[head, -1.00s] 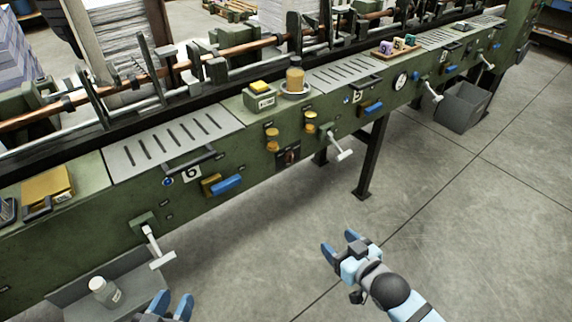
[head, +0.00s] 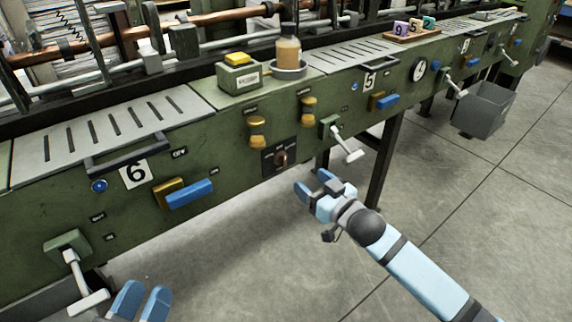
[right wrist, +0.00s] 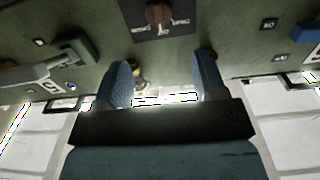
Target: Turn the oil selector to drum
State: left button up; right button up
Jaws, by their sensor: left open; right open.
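The oil selector (head: 280,157) is a dark plate with a reddish-brown knob on the green machine's front, below two brass knobs. Its labels are too small to read, so I cannot tell the setting. The knob also shows at the top of the right wrist view (right wrist: 158,14), beyond the fingertips. My right gripper (head: 313,183) is open and empty, below and to the right of the selector and apart from it. Its two blue fingers stand apart in the right wrist view (right wrist: 162,82). My left gripper (head: 142,298) is open and empty at the lower left.
A white-handled lever (head: 346,148) sticks out just right of the selector, close above my right gripper. Another lever (head: 75,270) is near my left gripper. A blue handle (head: 189,193) sits left of the selector. A grey bin (head: 483,108) stands at right; the floor in front is open.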

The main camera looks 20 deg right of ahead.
aim_at(285, 161)
jog(key=b+x, duration=0.2)
jog(key=x, duration=0.8)
jog(key=shift+w+f+b, duration=0.15)
jog(key=shift+b, duration=0.2)
pick_arm(q)
jog(key=f, duration=0.1)
jog(key=f+g, duration=0.1)
jog(key=f, duration=0.1)
jog(key=f+g, duration=0.1)
jog(key=shift+w+d+f, duration=0.2)
jog(key=shift+d+f, duration=0.05)
jog(key=shift+f, duration=0.05)
jog(key=shift+r, duration=0.1)
pick_arm(e)
jog(key=c, duration=0.9)
